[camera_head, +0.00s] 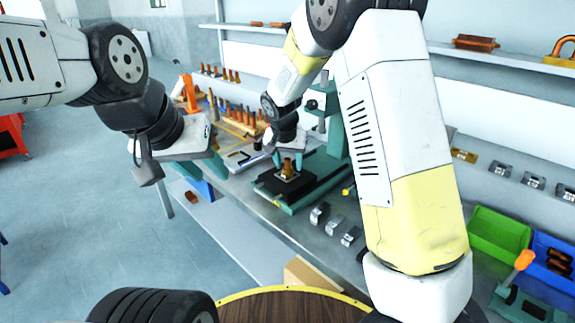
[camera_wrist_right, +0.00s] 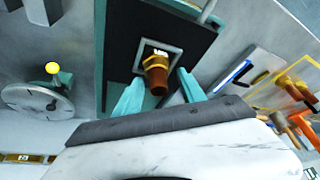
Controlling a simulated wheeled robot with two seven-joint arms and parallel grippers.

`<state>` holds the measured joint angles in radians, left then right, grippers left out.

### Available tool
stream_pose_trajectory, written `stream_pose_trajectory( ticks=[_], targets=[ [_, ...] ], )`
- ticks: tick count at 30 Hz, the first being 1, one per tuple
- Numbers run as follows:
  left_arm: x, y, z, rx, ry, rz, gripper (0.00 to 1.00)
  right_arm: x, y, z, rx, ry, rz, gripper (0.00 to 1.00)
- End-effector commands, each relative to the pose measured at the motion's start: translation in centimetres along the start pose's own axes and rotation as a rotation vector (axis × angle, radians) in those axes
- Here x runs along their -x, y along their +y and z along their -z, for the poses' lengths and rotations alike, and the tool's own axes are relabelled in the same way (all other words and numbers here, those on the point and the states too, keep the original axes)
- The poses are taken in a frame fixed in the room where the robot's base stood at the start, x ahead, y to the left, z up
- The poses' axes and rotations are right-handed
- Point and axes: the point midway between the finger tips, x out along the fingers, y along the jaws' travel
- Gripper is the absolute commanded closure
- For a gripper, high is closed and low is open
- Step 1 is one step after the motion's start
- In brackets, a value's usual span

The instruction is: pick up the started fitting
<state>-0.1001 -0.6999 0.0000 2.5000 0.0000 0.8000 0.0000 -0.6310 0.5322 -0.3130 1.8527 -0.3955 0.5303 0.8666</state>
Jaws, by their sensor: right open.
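The started fitting (camera_head: 288,168), copper-brown with a brass-coloured collar, stands on the black plate (camera_head: 268,181) of a teal machine. In the right wrist view the fitting (camera_wrist_right: 157,75) sits in a small grey square frame (camera_wrist_right: 143,52). My right gripper (camera_wrist_right: 160,78) is open, with one teal finger on each side of the fitting's near end; I cannot tell whether they touch it.
The teal machine's column (camera_head: 333,125) rises close beside my right arm. Several copper fittings (camera_head: 235,118) stand on the bench behind. Grey metal blocks (camera_head: 335,225) lie at the bench's front. Green (camera_head: 498,234) and blue (camera_head: 553,262) bins are at right.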

Motion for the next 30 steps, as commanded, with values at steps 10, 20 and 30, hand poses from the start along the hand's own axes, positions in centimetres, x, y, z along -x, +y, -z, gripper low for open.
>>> stream_pose_trajectory(
  ticks=[10, 20, 30],
  targets=[
    [0.01, 0.0, 0.0, 0.0, 0.0, 0.0, 0.64, 0.05, -0.02, 0.01, 0.0, 0.0, 0.0, 0.86],
    [0.01, 0.0, 0.0, 0.0, 0.0, 0.0, 0.64, 0.06, -0.05, -0.07, 0.001, -0.001, 0.0, 1.0],
    [0.0, 0.0, 0.0, 0.0, 0.0, 0.0, 0.64, 0.59, -0.08, 0.04, 0.0, -0.003, 0.0, 1.0]
  ],
)
